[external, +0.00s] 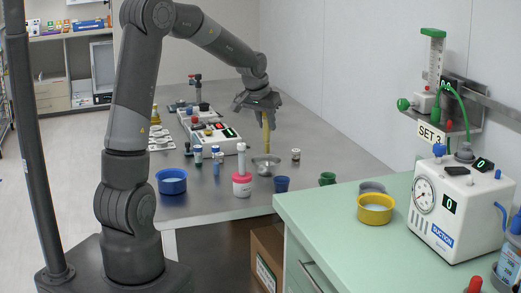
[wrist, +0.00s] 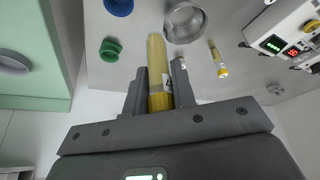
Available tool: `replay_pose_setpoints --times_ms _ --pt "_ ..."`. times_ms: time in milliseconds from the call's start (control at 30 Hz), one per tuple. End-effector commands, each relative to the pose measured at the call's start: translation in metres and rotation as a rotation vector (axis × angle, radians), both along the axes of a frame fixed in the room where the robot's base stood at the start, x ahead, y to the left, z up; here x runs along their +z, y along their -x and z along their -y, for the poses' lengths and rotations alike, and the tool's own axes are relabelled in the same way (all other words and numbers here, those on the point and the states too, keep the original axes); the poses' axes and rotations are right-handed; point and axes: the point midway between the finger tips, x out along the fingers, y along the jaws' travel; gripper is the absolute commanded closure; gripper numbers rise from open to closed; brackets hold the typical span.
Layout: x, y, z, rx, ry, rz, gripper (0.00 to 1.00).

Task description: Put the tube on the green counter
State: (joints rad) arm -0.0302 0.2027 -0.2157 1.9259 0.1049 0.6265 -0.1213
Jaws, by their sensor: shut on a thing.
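A yellow tube (external: 266,133) hangs roughly upright from my gripper (external: 262,108), above the grey metal table (external: 335,165). In the wrist view the yellow tube (wrist: 157,62) with a white label lies between the two fingers of my gripper (wrist: 158,92), which is shut on it. The green counter (external: 320,212) is at the front right, apart from the tube; its edge also shows at the left of the wrist view (wrist: 55,45). Whether the tube's lower end touches the steel dish below is unclear.
A steel dish (wrist: 186,22) is close to the tube. A blue cup (external: 282,184) and a green cup (external: 327,179) stand near the counter. On the counter are a yellow-rimmed bowl (external: 375,208) and a suction unit (external: 450,210). The counter's front left is bare.

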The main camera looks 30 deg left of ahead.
Motion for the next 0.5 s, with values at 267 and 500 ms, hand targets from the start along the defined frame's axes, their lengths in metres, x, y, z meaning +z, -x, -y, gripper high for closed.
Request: replay_pose_setpoints --times_ms 267,500 --pt "0.017 0.072 0.138 -0.342 0.000 0.001 0.98" --pt "0.026 0.162 0.233 -0.643 -0.001 0.000 0.98"
